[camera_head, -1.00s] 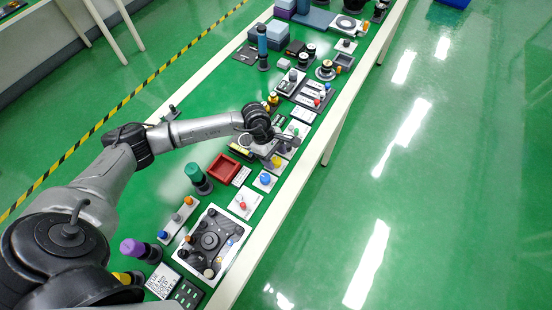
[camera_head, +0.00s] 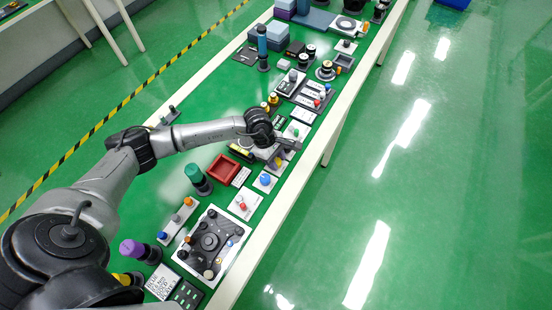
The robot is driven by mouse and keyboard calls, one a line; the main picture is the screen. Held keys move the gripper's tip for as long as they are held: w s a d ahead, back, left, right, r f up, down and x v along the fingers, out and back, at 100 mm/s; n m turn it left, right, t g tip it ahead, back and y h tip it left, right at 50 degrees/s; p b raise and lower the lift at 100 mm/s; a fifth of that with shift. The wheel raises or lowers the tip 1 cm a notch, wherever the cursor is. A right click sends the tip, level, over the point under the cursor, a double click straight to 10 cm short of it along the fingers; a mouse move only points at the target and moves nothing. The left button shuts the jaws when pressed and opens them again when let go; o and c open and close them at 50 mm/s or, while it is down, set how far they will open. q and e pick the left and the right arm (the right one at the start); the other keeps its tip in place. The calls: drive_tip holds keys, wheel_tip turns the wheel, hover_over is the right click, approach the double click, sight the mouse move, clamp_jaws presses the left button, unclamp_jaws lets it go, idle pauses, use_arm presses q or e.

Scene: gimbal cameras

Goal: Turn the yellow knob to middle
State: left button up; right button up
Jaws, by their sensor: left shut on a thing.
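My left arm reaches in from the left over the green bench. My left gripper (camera_head: 283,151) is at its end, low over a small panel near the bench's right edge. It is shut on the yellow knob (camera_head: 278,163), of which a small yellow patch shows at the fingers. The wrist and fingers hide most of the knob, and its pointing direction cannot be read. My right gripper is not in view.
Close by are a blue button (camera_head: 265,180), a red tray (camera_head: 223,169) and a green-topped post (camera_head: 195,175). A black and white panel (camera_head: 210,243) lies nearer. Small devices crowd the bench beyond. The floor at right is clear.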

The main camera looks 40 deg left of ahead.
use_arm(q)
drive_tip(key=shift+c, duration=0.5)
drive_tip(key=shift+r+n+t+p, duration=0.15)
drive_tip(key=shift+n+t+p, duration=0.25)
drive_tip(key=shift+n, duration=0.4)
drive_tip(key=n+t+y+p, duration=0.1)
drive_tip(key=n+p, duration=0.2)
drive_tip(key=n, duration=0.1)
drive_tip(key=n+t+y+p, duration=0.1)
drive_tip(key=n+p, duration=0.1)
drive_tip(key=n, duration=0.2)
drive_tip(key=shift+d+p, duration=0.1)
drive_tip(key=shift+p, duration=0.25)
drive_tip(key=shift+n+t+y+p, duration=0.3)
drive_tip(key=shift+n+t+p, duration=0.15)
drive_tip(key=shift+n, duration=0.55)
